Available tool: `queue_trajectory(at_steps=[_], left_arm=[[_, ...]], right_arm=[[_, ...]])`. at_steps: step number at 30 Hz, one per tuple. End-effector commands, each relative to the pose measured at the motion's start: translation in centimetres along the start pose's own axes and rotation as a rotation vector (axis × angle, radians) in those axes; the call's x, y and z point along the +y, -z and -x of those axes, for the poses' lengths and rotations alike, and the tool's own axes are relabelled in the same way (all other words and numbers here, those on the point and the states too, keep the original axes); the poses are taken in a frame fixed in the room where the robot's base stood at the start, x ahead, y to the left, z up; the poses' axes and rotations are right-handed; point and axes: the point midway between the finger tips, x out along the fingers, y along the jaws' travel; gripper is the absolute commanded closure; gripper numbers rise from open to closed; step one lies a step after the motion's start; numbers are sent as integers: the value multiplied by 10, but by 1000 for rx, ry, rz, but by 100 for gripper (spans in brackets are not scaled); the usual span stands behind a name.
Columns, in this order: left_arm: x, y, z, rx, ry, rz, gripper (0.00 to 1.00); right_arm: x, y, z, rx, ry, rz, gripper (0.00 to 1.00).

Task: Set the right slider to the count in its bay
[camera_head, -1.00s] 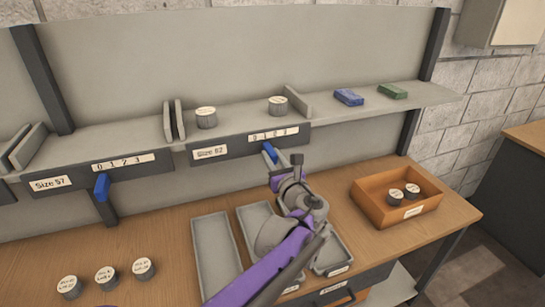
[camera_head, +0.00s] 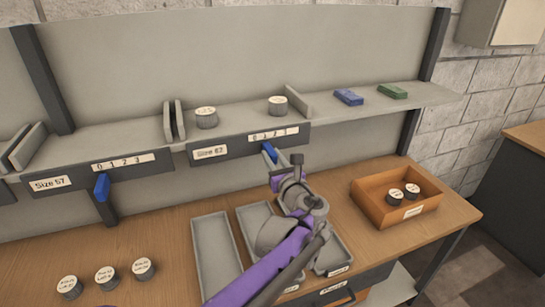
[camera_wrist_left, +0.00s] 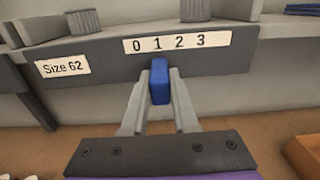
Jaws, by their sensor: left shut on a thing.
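The right slider is a blue tab (camera_head: 267,152) under the Size 62 bay's 0-to-3 scale (camera_head: 273,132). My left gripper (camera_head: 273,158) is shut on it; in the left wrist view the slider (camera_wrist_left: 159,82) stands between the fingers, just below the 1. The right bay holds two grey cylinders with pale tops, one at its left (camera_head: 206,117) and one at its right (camera_head: 278,105), between upright dividers. The Size 57 bay to the left looks empty, and its blue slider (camera_head: 101,187) hangs near the 0. My right gripper is out of view.
A blue block (camera_head: 348,97) and a green block (camera_head: 392,91) lie on the shelf beyond the right divider. An orange box (camera_head: 410,209) with two cylinders stands on the bench right of my arm. Grey trays (camera_head: 216,258) lie under my arm. Several cylinders stand front left.

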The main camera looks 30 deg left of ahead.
Motion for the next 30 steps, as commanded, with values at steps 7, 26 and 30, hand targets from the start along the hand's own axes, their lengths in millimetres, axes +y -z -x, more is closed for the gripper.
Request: queue_trajectory(at_steps=[7,26,30], left_arm=[[0,0,0,0,0,0,100],[-30,0,0,0,0,0,100],[-30,0,0,0,0,0,58]], right_arm=[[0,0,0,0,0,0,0],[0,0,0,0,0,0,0],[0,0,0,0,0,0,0]])
